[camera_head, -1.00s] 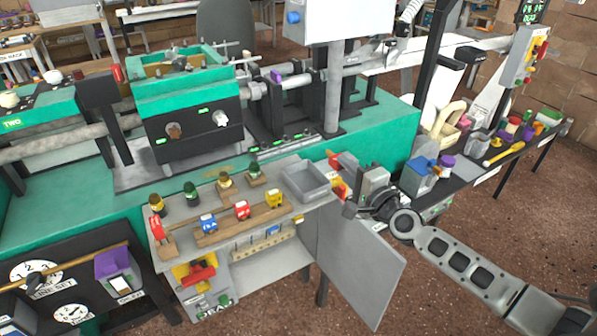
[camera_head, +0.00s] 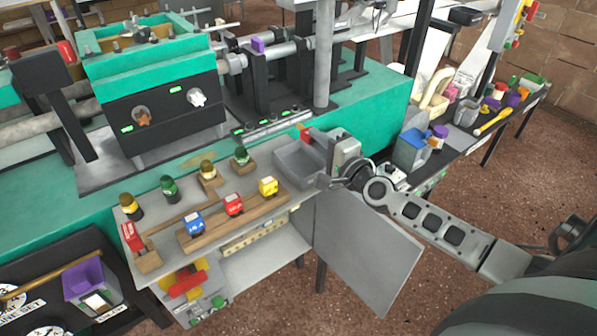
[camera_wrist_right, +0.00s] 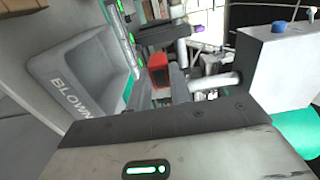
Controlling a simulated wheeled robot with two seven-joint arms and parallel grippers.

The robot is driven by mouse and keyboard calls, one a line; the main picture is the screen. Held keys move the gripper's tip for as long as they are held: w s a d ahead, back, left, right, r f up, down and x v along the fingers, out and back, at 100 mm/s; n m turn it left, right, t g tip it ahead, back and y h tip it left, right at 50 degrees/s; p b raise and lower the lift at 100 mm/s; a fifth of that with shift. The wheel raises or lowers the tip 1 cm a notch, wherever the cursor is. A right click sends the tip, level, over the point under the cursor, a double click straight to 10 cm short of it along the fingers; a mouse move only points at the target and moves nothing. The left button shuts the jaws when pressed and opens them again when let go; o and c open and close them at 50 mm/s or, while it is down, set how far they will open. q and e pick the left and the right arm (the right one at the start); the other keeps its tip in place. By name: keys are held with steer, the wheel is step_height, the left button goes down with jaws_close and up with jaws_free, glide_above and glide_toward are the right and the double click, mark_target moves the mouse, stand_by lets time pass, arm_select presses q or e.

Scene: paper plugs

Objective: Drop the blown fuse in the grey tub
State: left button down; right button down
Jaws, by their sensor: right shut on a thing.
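The grey tub (camera_head: 286,172) stands at the right end of the panel's top. It shows at the left in the right wrist view, with BLOWN on its wall (camera_wrist_right: 75,62). My right gripper (camera_head: 312,138) is at the tub's back right, shut on a small red fuse (camera_wrist_right: 158,70). Only a red bit of that fuse (camera_head: 305,134) shows in the head view. In the wrist view the fuse appears to the right of the tub; I cannot tell whether it is over the rim. My left gripper is not in view.
Blue (camera_head: 192,222), red (camera_head: 233,204) and yellow (camera_head: 268,187) fuses sit on a wooden rail left of the tub. Another red piece (camera_head: 132,237) stands at the far left. Several dome lamps line the panel's back. A grey door (camera_head: 365,255) hangs open below.

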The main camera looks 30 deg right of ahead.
steer(key=shift+f, duration=0.4)
steer(key=c, duration=1.2)
jaws_free()
steer(key=shift+s+d+b, duration=0.2)
steer(key=shift+s+b, duration=0.25)
steer(key=shift+s, duration=2.2)
steer(key=shift+s+d+b, duration=0.15)
steer(key=shift+s+b, duration=0.35)
steer(key=shift+s, duration=2.1)
steer(key=shift+s+d+b, duration=0.2)
steer(key=shift+s+b, duration=0.25)
steer(key=shift+s, duration=2.2)
